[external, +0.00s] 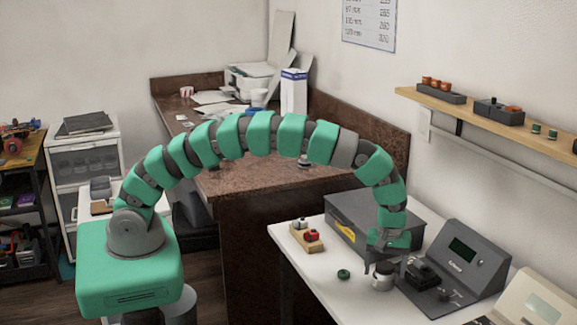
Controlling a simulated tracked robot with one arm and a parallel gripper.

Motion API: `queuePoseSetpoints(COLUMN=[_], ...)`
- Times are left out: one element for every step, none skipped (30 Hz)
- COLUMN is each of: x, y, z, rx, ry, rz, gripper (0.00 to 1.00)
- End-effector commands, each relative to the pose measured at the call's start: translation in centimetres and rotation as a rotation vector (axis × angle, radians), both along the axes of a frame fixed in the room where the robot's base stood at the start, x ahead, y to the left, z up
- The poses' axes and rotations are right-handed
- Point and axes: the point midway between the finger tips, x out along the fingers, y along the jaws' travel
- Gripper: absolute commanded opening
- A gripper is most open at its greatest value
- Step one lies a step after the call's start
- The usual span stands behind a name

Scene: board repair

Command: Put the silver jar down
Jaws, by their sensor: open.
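The silver jar (383,277) stands upright on the white table (318,280), in front of the dark grey box. Its top is dark. My gripper (384,260) points down just above the jar and is open. The fingertips are small in this view, and I cannot tell whether they still touch the jar's upper part.
A grey device with a display (462,258) stands close to the jar's right. A dark grey box (352,225) is behind. A green round part (344,274) lies to the left, near a wooden block with red and dark parts (306,238). A beige device (535,300) is front right.

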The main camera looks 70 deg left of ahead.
Motion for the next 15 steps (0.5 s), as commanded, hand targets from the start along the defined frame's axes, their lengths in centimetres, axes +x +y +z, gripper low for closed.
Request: queuePoseSetpoints(x=[0.0, 0.0, 0.0, 0.0, 0.0, 0.0, 0.0, 0.0, 0.0, 0.0, 0.0, 0.1, 0.1, 0.1, 0.1], y=[0.0, 0.0, 0.0, 0.0, 0.0, 0.0, 0.0, 0.0, 0.0, -0.1, -0.1, -0.1, -0.1, -0.1, -0.1], z=[0.3, 0.5, 0.8, 1.1, 1.4, 1.9, 2.3, 2.8, 3.5, 4.0, 4.6, 5.4, 6.0, 6.7, 7.5], rx=[-0.001, -0.001, -0.001, -0.001, -0.001, -0.001, 0.0, 0.0, 0.0, -0.001, -0.002, -0.002, -0.002, -0.002, -0.002], ry=[-0.001, -0.001, -0.002, -0.002, -0.001, -0.001, 0.0, 0.0, 0.0, -0.001, -0.002, -0.003, -0.003, -0.004, -0.004], rz=[0.0, 0.0, 0.0, 0.0, 0.0, 0.0, 0.0, -0.001, -0.001, -0.001, -0.001, -0.001, -0.001, -0.001, -0.001], gripper=[0.75, 0.75, 0.75, 0.75, 0.75, 0.75, 0.75, 0.75, 0.75, 0.75, 0.75, 0.75, 0.75, 0.75, 0.75])
